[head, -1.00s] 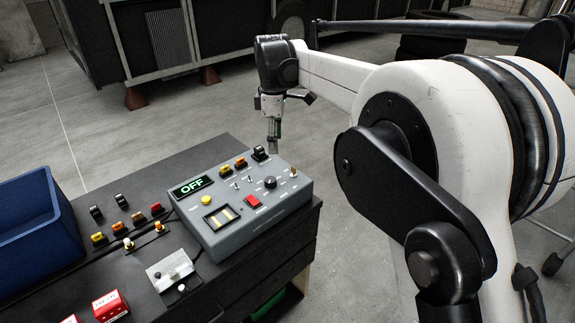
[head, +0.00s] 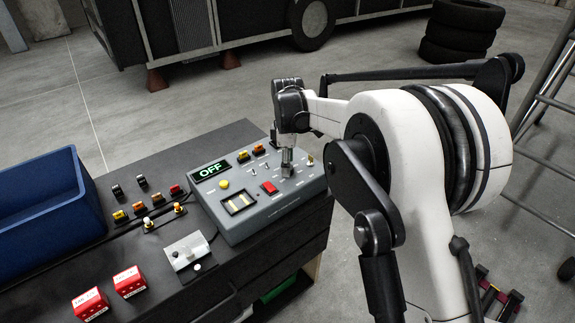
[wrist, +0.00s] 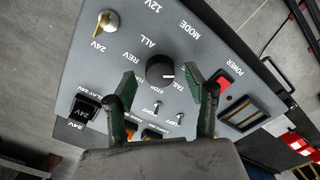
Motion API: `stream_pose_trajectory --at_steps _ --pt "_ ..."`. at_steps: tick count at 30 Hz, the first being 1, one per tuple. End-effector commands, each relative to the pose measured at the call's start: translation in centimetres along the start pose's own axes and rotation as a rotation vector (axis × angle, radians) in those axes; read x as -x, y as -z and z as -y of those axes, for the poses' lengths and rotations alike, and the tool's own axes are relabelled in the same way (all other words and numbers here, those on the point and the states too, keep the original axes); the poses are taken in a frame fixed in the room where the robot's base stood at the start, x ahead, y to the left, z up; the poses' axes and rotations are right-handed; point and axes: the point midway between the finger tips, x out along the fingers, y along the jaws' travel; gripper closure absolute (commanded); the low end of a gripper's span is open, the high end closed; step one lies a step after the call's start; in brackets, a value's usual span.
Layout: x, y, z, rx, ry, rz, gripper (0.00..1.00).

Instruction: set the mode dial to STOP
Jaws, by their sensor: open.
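The mode dial (wrist: 160,73) is a black round knob on a grey control panel (head: 244,223). In the wrist view, ALL, REV, STOP and TAIL are printed around it, with MODE further off. A pale mark on the knob points towards the picture's right; I cannot tell exactly which label it matches. My gripper (wrist: 161,83) is open, with one fingertip on each side of the dial in the picture. Contact cannot be told. In the head view my gripper (head: 286,172) points down over the panel and hides the dial.
The panel has a display (head: 211,170) reading OFF, a red power switch (head: 269,187), a yellow button (head: 224,184) and a gold-topped selector (wrist: 105,22). Small toggles stand near the dial. A blue bin (head: 45,213) and red boxes (head: 130,281) share the bench.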

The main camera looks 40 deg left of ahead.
Motion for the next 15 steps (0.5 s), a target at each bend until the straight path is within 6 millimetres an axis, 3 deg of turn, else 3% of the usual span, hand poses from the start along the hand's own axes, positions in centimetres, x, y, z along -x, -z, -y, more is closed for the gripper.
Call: stream_pose_trajectory --at_steps 6,14,15 --pt "-1.21 0.0 -0.01 0.0 0.0 0.0 0.5" --pt "-1.28 0.0 0.0 0.0 0.0 0.0 0.5" --pt "-1.27 0.0 0.0 0.0 0.0 0.0 0.56"
